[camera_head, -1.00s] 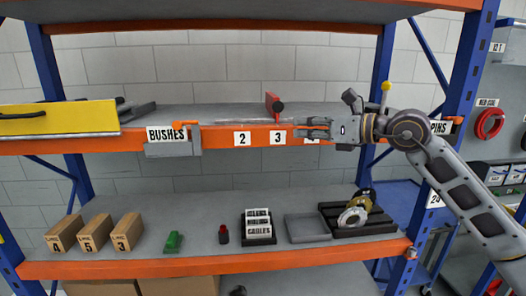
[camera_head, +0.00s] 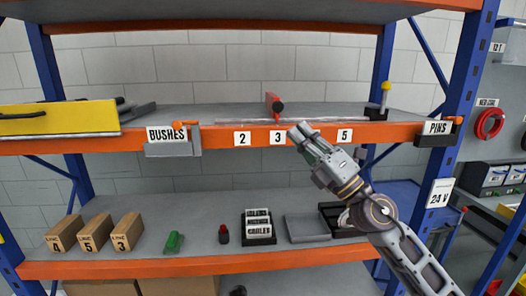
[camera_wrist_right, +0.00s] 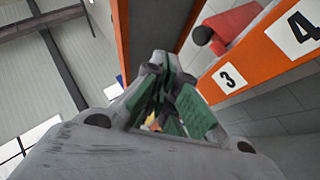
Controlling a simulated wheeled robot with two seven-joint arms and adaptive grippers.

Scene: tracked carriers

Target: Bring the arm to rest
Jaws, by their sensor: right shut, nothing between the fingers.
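My right gripper (camera_head: 308,137) is in front of the upper shelf's orange front beam, by the labels 3 and 5, with its fingers pointing up and to the left. It is shut and holds nothing. In the right wrist view its green-padded fingers (camera_wrist_right: 165,100) come together, with the orange beam and label 3 close by on the right. My right arm comes in from the lower right and hides part of the black tray on the lower shelf. My left gripper does not show in these views.
Boxes (camera_head: 93,232) and a grey tray (camera_head: 307,228) stand on the lower shelf.

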